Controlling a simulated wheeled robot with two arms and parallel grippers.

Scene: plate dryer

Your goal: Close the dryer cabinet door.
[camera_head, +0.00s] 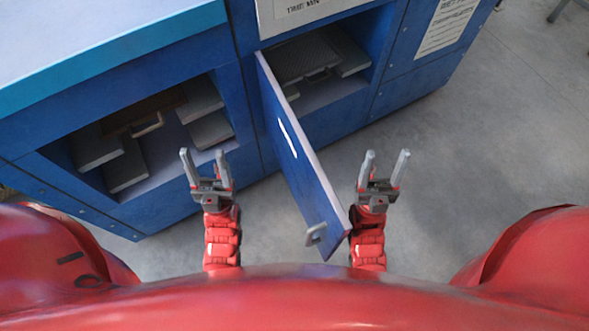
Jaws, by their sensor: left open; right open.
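The blue cabinet door (296,158) stands swung open toward me. It is hinged at the left edge of the right-hand compartment and has a grey handle (316,234) near its free end. The blue dryer cabinet (115,85) stands in front of me. My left gripper (204,163) is open and empty, to the left of the door and in front of the left compartment. My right gripper (383,164) is open and empty, to the right of the door. Neither gripper appears to touch the door; the door's free end is close to my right arm.
The left compartment is open and holds several grey plates (127,165). The right compartment holds more grey plates (301,57). A paper notice (447,24) is on the cabinet front at the right. Clear grey floor (480,130) lies to the right.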

